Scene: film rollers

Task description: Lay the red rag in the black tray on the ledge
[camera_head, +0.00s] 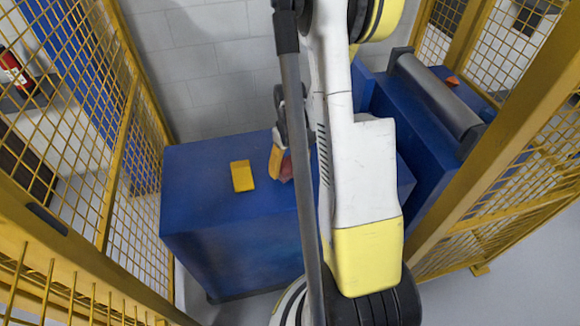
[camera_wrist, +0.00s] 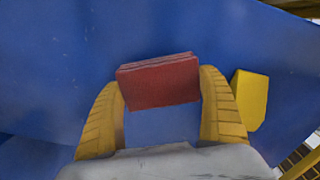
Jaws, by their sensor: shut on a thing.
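The red rag (camera_wrist: 158,82) is a folded, flat-sided bundle between the yellow fingers of my gripper (camera_wrist: 162,88) in the wrist view. The fingers press on its two ends. In the head view, the rag (camera_head: 286,168) shows beside a yellow finger of my gripper (camera_head: 279,163), over the top of the blue cabinet near its back. I cannot tell whether the rag touches the cabinet top. My arm hides part of the gripper and the cabinet. I cannot make out the black tray in either view.
A yellow block (camera_head: 242,175) lies on the blue cabinet (camera_head: 205,200), left of my gripper; it also shows in the wrist view (camera_wrist: 250,98). A grey roller (camera_head: 435,95) sits on blue machinery at right. Yellow mesh fences stand on both sides, a pale wall behind.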

